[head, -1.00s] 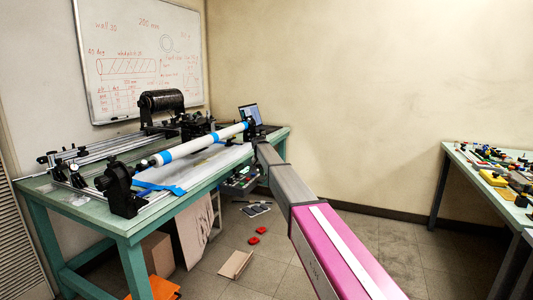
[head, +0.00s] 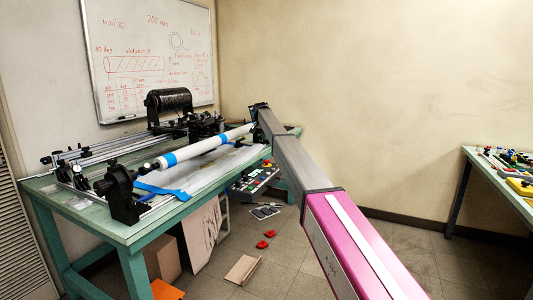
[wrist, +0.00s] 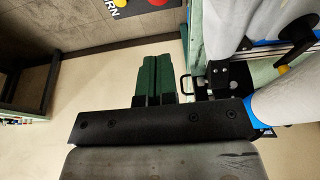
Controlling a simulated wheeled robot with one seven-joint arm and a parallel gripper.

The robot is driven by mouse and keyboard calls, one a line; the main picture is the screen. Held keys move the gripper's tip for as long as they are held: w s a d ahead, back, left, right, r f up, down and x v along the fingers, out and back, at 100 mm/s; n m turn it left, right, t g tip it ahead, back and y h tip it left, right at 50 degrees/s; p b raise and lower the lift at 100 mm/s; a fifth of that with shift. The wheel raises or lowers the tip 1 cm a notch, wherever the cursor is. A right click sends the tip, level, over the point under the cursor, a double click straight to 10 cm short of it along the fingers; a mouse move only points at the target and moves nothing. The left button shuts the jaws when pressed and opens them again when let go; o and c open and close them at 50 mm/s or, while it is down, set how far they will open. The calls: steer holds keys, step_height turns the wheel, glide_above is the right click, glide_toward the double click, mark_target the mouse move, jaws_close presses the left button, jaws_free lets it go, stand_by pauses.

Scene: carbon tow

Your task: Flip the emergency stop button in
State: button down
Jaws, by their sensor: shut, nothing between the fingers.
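A control panel (head: 252,184) with several coloured buttons hangs below the table's right end in the head view. A small red and yellow knob (head: 266,165), which looks like the emergency stop button, sits at its top right. In the wrist view, part of a dark panel with white lettering shows at the top edge, with a red button (wrist: 158,2) and a yellow one (wrist: 120,3), both cut off. My gripper's green fingers (wrist: 154,72) are shut and empty, apart from the panel. In the head view, my arm's far end is above the table's right end; the fingers are hidden there.
The green table (head: 100,228) carries a winding rig with a white, blue-banded tube (head: 205,146), close right of my fingers in the wrist view. Red pieces (head: 265,239) and a board (head: 242,269) lie on the floor. Another table (head: 503,180) stands right.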

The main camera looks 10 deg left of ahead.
mark_target(267, 160)
steer(key=x, duration=0.8)
steer(key=s+x, duration=0.1)
steer(key=x, duration=0.3)
steer(key=shift+w+a+f, duration=0.15)
steer(key=shift+f, duration=0.8)
steer(key=shift+f, duration=1.15)
step_height(267, 160, up, 5)
steer(key=shift+f, duration=0.2)
steer(key=v, duration=1)
steer(key=shift+r, duration=0.15)
